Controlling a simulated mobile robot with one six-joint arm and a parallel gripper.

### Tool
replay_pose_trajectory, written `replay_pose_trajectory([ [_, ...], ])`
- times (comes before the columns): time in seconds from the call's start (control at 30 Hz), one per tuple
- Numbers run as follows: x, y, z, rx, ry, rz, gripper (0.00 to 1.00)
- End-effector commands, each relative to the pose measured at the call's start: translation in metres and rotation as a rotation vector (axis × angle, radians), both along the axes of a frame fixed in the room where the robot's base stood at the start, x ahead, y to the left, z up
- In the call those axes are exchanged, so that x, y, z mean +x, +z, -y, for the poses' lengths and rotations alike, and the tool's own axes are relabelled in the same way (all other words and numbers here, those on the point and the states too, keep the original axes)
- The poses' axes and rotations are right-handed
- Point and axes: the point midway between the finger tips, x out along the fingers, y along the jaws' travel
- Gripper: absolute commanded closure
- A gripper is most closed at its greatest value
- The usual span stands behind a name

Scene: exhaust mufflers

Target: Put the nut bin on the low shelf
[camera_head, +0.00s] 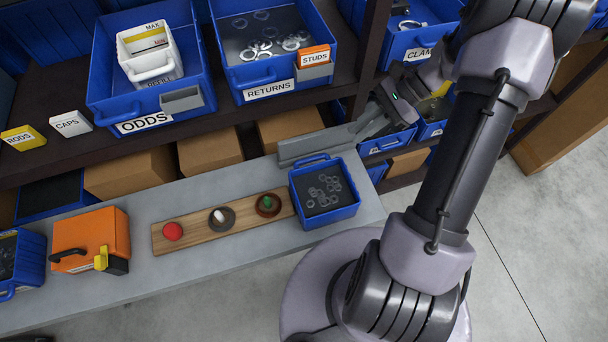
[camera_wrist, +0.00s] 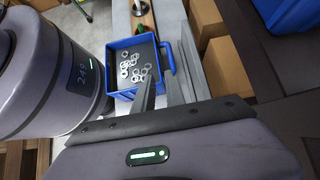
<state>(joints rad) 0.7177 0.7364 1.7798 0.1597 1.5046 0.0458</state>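The nut bin, a blue open bin (camera_head: 346,211) holding several pale nuts, sits upright at the right end of the grey bench. It also shows in the wrist view (camera_wrist: 122,44). In the wrist view my gripper (camera_wrist: 160,62) shows two fingers with a narrow gap, near the bin's handle side; no firm hold shows. The low shelf, behind the bench, is mostly hidden by cardboard boxes (camera_head: 211,151) and blue bins.
The upper shelf (camera_head: 45,158) carries bins marked ODDS (camera_head: 190,120) and RETURNS (camera_head: 300,92). On the bench (camera_head: 190,285) lie a wooden board (camera_head: 190,232) with coloured knobs, an orange box (camera_head: 92,238) and another blue bin (camera_head: 30,270). The bench front is clear.

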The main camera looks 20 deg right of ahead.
Motion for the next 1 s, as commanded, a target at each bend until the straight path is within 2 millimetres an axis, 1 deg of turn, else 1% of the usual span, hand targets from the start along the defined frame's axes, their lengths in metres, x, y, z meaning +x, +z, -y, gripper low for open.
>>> replay_pose_trajectory([
  [0.03, -0.001, -0.015, -0.011, 0.002, 0.005, -0.002, 0.85],
  [0.1, -0.001, -0.032, -0.028, 0.001, 0.007, -0.003, 0.85],
  [0.2, -0.001, -0.053, -0.049, 0.000, 0.007, -0.003, 0.85],
  [0.3, -0.001, -0.068, -0.065, -0.001, 0.006, -0.002, 0.85],
  [0.47, -0.001, -0.080, -0.080, -0.002, 0.006, -0.001, 0.85],
  [0.6, -0.005, -0.099, -0.103, -0.003, 0.008, -0.001, 0.85],
  [0.7, -0.005, -0.108, -0.114, -0.003, 0.007, -0.001, 0.85],
  [0.8, -0.005, -0.110, -0.118, -0.004, 0.006, -0.001, 0.85],
  [0.97, -0.005, -0.108, -0.118, -0.004, 0.006, -0.001, 0.85],
  [1.0, -0.005, -0.108, -0.117, -0.004, 0.006, -0.001, 0.92],
])
